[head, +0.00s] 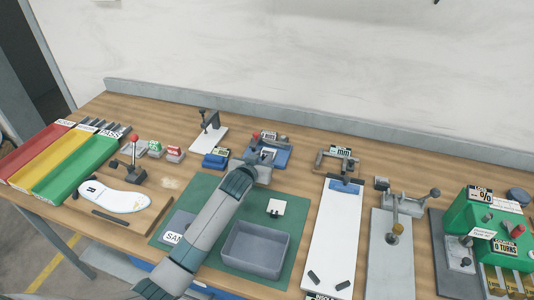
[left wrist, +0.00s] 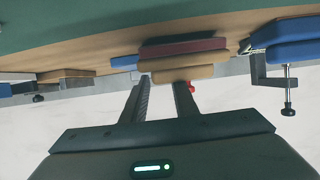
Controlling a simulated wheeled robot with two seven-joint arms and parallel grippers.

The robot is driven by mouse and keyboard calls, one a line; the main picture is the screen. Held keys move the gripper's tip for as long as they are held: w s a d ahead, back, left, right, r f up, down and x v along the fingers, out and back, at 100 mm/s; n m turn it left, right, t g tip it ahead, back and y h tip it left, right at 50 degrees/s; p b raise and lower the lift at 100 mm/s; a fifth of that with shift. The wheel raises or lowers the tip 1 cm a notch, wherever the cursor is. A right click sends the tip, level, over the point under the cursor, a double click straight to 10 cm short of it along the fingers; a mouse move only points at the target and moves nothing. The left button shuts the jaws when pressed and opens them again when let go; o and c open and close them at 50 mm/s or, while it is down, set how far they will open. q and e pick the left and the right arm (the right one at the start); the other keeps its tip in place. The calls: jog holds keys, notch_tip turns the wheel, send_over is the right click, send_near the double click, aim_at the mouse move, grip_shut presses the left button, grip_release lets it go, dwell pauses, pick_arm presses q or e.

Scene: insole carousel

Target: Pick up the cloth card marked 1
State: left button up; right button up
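No card with a readable 1 shows. In the left wrist view the two fingers (left wrist: 160,98) stand apart with a clear gap. A tan block (left wrist: 182,74) with dark red and blue layers is at or just beyond their tips; contact cannot be told. My right gripper is not in view.
A grey bin (head: 256,250) stands on the mat, right of my left arm. Red, yellow and green trays (head: 72,172) are at the left with a white insole (head: 115,197). A white board (head: 333,232), a clamp fixture and a green machine (head: 490,230) fill the right.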

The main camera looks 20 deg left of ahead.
pick_arm(q)
jog(key=shift+s+f, duration=0.1)
jog(key=shift+f, duration=0.75)
grip_shut()
jog(key=shift+d, duration=0.1)
jog(key=shift+d+r+p, duration=0.1)
jog(key=shift+r+p, duration=0.55)
jog(key=shift+p, duration=0.1)
jog(key=r+p, duration=0.2)
jog(key=d+r+p, duration=0.1)
jog(key=r+p, duration=0.1)
jog(key=shift+r, duration=0.2)
jog(key=s+d+r+p, duration=0.1)
jog(key=d+r+p, duration=0.4)
jog(key=d, duration=0.5)
jog(key=shift+s+r+p, duration=0.35)
jog(key=shift+s+r, duration=0.05)
jog(key=shift+r, duration=0.1)
